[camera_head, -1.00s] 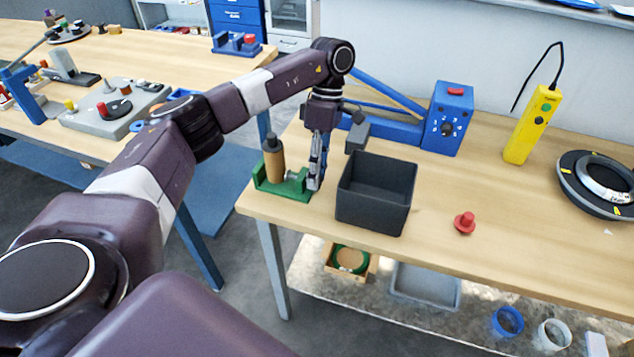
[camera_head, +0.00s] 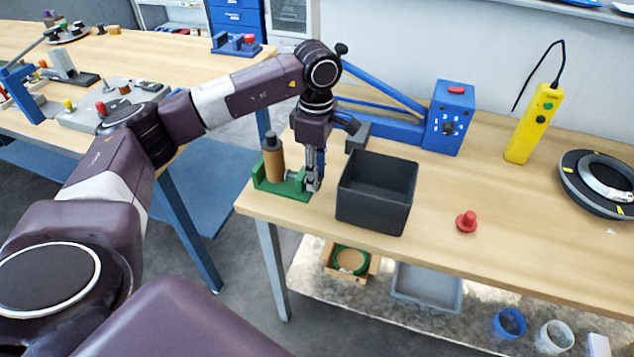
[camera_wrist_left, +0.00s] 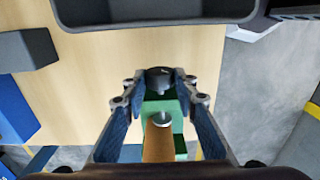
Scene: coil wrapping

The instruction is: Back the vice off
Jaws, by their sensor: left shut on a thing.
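The green vice (camera_head: 284,188) sits at the left front corner of the wooden table. It holds an upright brown cylinder with a dark top (camera_head: 274,162). My left gripper (camera_head: 313,184) points down at the vice's right end. In the left wrist view the gripper (camera_wrist_left: 159,85) has its two fingers on either side of the vice's dark screw knob (camera_wrist_left: 160,76), shut on it. The green vice body (camera_wrist_left: 168,106) and the brown cylinder (camera_wrist_left: 158,147) lie just behind the knob there. The fingers partly hide the knob in the head view. My right gripper is not seen.
A dark open bin (camera_head: 375,207) stands close to the right of my left gripper. A blue machine (camera_head: 449,118) with an arm is behind it. A red knob-shaped piece (camera_head: 466,222), a yellow pendant (camera_head: 532,128) and a dark ring (camera_head: 598,182) are farther right.

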